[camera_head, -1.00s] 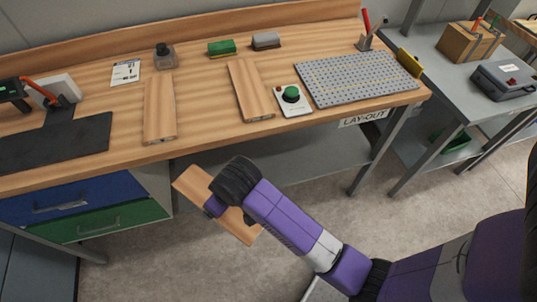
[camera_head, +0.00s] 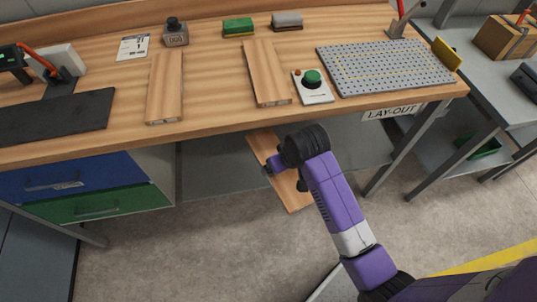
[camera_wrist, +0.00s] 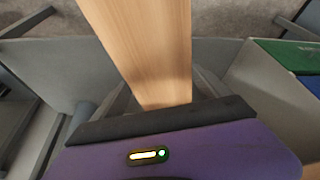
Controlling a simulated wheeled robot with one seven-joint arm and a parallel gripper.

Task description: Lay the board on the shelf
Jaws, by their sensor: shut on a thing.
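My gripper (camera_head: 272,168) is shut on a light wooden board (camera_head: 290,191), which it holds below the front edge of the bench. The board also fills the upper middle of the wrist view (camera_wrist: 150,45). The grey lower shelf (camera_head: 222,171) lies under the bench top, behind the board; its grey surface also shows in the wrist view (camera_wrist: 62,72). The far end of the board is close to the shelf's front in the head view; I cannot tell whether they touch. The fingertips are mostly hidden by my wrist.
Two similar boards lie on the bench top (camera_head: 215,100), at left (camera_head: 165,85) and middle (camera_head: 266,72). A green-button box (camera_head: 313,86) and a perforated plate (camera_head: 385,68) are to their right. Blue and green drawers (camera_head: 110,203) stand left of the shelf; a bench leg (camera_head: 402,150) stands right.

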